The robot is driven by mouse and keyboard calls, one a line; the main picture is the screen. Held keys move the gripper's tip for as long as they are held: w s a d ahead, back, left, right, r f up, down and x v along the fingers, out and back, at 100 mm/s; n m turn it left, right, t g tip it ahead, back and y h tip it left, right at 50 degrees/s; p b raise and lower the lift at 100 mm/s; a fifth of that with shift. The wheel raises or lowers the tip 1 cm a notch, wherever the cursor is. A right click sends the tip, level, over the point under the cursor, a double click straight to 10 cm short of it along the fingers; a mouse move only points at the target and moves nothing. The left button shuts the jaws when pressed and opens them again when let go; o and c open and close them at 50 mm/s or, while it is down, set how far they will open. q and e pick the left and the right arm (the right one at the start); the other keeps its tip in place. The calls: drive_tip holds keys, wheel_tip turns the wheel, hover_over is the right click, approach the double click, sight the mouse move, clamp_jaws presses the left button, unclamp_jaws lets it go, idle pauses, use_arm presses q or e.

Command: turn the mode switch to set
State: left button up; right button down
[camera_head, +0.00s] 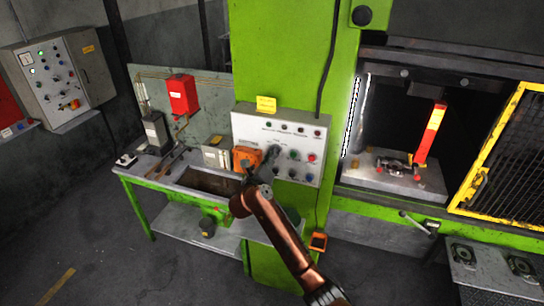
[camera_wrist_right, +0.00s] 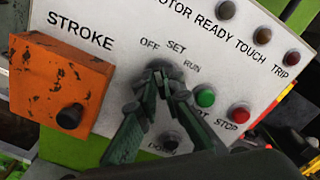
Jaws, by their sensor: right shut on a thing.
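The mode switch (camera_wrist_right: 160,66) sits on the white control panel (camera_head: 243,122) under the labels OFF, SET and RUN. My right gripper (camera_wrist_right: 166,85) reaches up to it from below in the wrist view, with its dark green fingers shut around the knob. The fingers cover most of the knob, so I cannot tell which label it points to. In the head view my right gripper (camera_head: 268,165) is at the panel face and hides the switch. My left gripper is not in view.
An orange STROKE box (camera_wrist_right: 62,82) is left of the switch. A green button (camera_wrist_right: 205,98) and a red STOP button (camera_wrist_right: 241,113) are close on its right. A dark knob (camera_wrist_right: 170,140) is below. The press with a yellow mesh guard (camera_head: 505,150) stands right of the panel.

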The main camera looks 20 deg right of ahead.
sight(277, 127)
drive_tip(key=m+b, duration=0.5)
drive_tip(key=m, duration=0.3)
drive_tip(key=shift+s+d+f, duration=0.1)
drive_tip(key=shift+d, duration=0.05)
idle(0.4)
drive_tip(key=c, duration=2.1)
unclamp_jaws()
wheel_tip(277, 127, up, 10)
drive_tip(key=shift+r, duration=0.1)
